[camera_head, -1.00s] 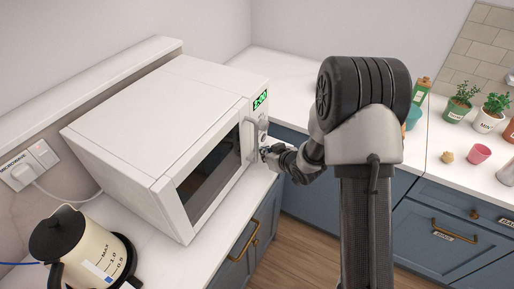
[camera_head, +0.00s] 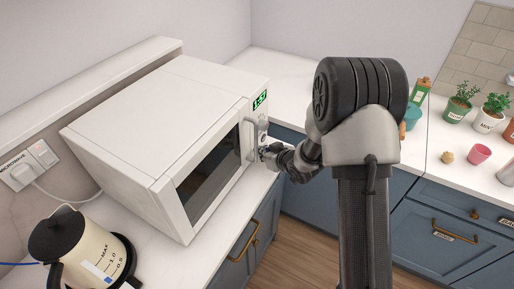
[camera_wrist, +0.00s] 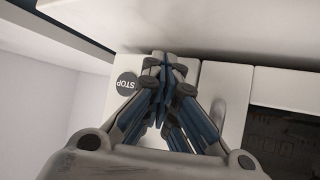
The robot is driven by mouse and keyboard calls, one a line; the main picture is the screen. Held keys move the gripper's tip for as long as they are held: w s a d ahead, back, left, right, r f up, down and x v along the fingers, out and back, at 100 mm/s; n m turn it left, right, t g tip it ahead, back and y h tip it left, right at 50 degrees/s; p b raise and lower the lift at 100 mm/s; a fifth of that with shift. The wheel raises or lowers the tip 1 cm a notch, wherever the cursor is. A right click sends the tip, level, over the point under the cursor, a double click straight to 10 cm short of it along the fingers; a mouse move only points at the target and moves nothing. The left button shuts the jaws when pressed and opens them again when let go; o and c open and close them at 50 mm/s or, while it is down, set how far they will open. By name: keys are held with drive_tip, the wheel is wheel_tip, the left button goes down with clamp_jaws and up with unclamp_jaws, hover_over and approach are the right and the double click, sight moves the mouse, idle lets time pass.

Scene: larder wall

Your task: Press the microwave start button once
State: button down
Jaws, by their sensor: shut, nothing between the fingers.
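The white microwave (camera_head: 150,110) stands on the counter with its door shut. Its green display (camera_head: 260,100) is lit and seems to read 1:57, though the digits are small. My gripper (camera_head: 267,152) is shut and empty, with its fingertips at the lower part of the control panel. In the wrist view the closed fingertips (camera_wrist: 163,62) point at the panel beside the round dark STOP button (camera_wrist: 127,84). I cannot tell whether they touch the panel. The start button is not visible; the fingers cover the panel there.
The door handle (camera_head: 251,138) is close beside my gripper. A cream kettle (camera_head: 85,250) stands in front of the microwave at lower left. Potted herbs (camera_head: 460,105) and a pink cup (camera_head: 479,154) stand on the right counter, beyond my arm.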

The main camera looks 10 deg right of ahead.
drive_tip(key=shift+d, duration=0.1)
drive_tip(key=shift+s+d, duration=0.45)
drive_tip(key=shift+d, duration=0.1)
drive_tip(key=s+d, duration=0.1)
drive_tip(key=d, duration=0.1)
drive_tip(key=s+d, duration=0.2)
drive_tip(key=shift+p, duration=0.3)
idle(0.3)
idle(0.6)
